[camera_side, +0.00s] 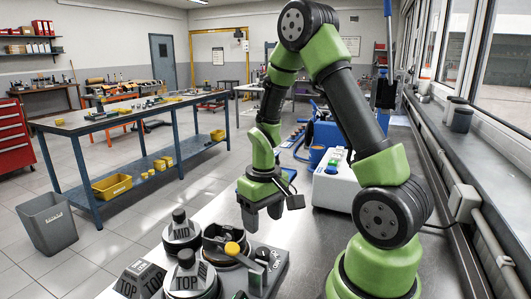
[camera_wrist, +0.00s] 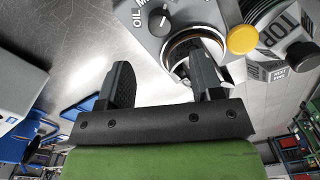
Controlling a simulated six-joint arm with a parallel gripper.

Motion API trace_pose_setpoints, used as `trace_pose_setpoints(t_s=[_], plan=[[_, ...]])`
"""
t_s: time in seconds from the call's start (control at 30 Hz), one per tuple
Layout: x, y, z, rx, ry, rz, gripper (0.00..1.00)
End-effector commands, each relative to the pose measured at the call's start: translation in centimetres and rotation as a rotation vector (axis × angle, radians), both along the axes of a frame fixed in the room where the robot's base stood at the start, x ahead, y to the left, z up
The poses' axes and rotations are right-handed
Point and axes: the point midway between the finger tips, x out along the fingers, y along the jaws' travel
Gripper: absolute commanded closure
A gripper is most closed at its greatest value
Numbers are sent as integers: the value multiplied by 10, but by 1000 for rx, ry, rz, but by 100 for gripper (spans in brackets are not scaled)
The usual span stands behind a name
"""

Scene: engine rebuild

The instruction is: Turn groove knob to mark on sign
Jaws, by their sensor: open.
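A black knob (camera_wrist: 158,21) with a light pointer line is on a grey block (camera_wrist: 141,35) in the wrist view. Its face carries the lettering "OIL" and part of another label cut off by the frame edge. In the side view the dark knob (camera_side: 262,253) is at the right of the block. My gripper (camera_wrist: 160,58) is open and nothing is between its fingers. It also shows in the side view (camera_side: 262,217), pointing down, above and behind the block and apart from the knob. The sign with the mark cannot be made out for certain.
A yellow knob (camera_side: 232,248) sits by a round opening on the block. Weight-like pieces marked "MID" (camera_side: 182,231) and "TOP" (camera_side: 189,275) stand to the left. A white box (camera_side: 337,187) is behind my gripper. Bare bench lies between it and the block.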

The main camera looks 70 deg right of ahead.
Motion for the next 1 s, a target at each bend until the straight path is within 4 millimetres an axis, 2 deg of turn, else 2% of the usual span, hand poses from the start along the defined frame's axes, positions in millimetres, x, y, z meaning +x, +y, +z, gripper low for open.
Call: trace_pose_setpoints(t_s=[0.1,0.17,0.47,0.73,1.0], plan=[[0,-1,16,-3,-5,0,40],[-1,3,8,-17,11,49,40],[-1,3,-38,-18,15,55,40],[-1,3,-92,-18,15,54,40],[0,3,-90,-22,3,432,40]])
